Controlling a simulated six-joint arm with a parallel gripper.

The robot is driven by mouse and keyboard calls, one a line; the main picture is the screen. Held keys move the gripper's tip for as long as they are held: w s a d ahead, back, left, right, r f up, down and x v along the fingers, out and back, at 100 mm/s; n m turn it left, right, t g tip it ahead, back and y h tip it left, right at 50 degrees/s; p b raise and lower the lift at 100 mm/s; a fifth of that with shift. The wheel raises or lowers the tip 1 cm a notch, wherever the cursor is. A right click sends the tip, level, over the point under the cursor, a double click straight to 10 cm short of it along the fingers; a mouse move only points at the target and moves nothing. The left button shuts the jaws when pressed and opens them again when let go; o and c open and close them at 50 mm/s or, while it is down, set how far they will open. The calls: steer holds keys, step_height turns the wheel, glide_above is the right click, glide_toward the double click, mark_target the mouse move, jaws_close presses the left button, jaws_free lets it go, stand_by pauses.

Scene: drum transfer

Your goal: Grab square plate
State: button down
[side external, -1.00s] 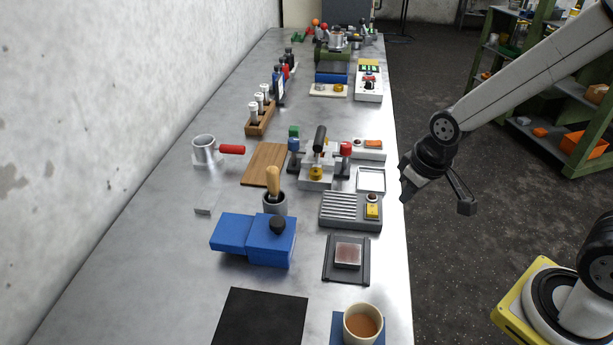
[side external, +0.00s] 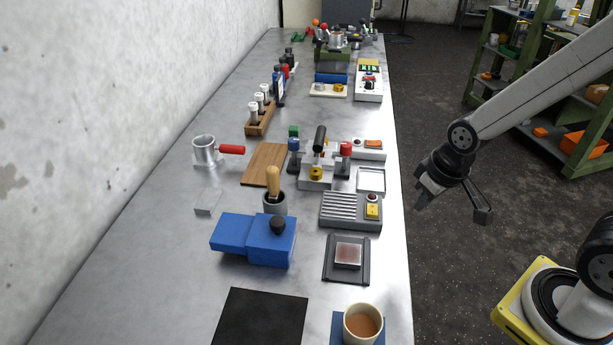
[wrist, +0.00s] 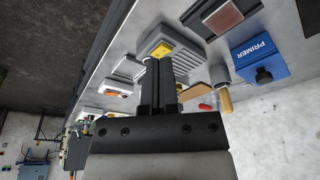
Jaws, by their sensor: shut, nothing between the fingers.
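A square plate with a reddish-brown face (side external: 348,254) lies on a dark tray (side external: 329,271) near the bench's right edge. The plate also shows at the top of the wrist view (wrist: 223,18). My gripper (side external: 423,200) hangs just off the bench's right edge, beyond the plate and to its right, touching nothing. In the wrist view its fingers (wrist: 158,75) are together and empty, in front of a grey ribbed box (wrist: 139,66) with a yellow block. A plain light grey square piece (side external: 207,202) lies at the left of the bench.
A blue box (side external: 231,234), a mortar with pestle (side external: 274,203) and a white square frame (side external: 371,180) stand around the plate. A cup of brown liquid (side external: 363,325) sits at the near edge. A black mat (side external: 262,318) lies bare. The aisle beside the bench is open.

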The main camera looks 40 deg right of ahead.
jaws_free()
steer(key=shift+s, duration=0.1)
steer(key=s+a+f+m+g+y, duration=0.3)
steer(key=s+f+m+g+y, duration=0.1)
steer(key=s+f+m, duration=0.15)
steer(key=a+m+t+y, duration=0.1)
steer(key=a+m+y, duration=0.1)
steer(key=m, duration=0.2)
steer(key=w+a+f+m+t+y, duration=0.1)
steer(key=a+m+y, duration=0.1)
steer(key=m+y, duration=0.1)
steer(key=a+f+m+t+y, duration=0.1)
steer(key=a+m+y, duration=0.1)
steer(key=m, duration=0.4)
steer(key=shift+w+a+f+t+y, duration=0.3)
steer(key=shift+w+a+y, duration=0.1)
steer(key=shift+y, duration=0.2)
steer(key=w+d+f+m+t, duration=0.1)
steer(key=m+t, duration=0.1)
steer(key=w+d+f+m+t+h, duration=0.1)
steer(key=w+m+t, duration=0.1)
steer(key=m, duration=0.1)
steer(key=w+d+f+m+t+h, duration=0.1)
steer(key=d+m+t, duration=0.1)
steer(key=shift+w+f+m+t, duration=0.15)
steer(key=shift+w+m+t, duration=0.2)
steer(key=shift+w+t, duration=0.05)
steer(key=shift+w+d+f+m+t+h, duration=0.2)
steer(key=shift+d+f+m+t+h, duration=0.1)
steer(key=shift+m, duration=0.1)
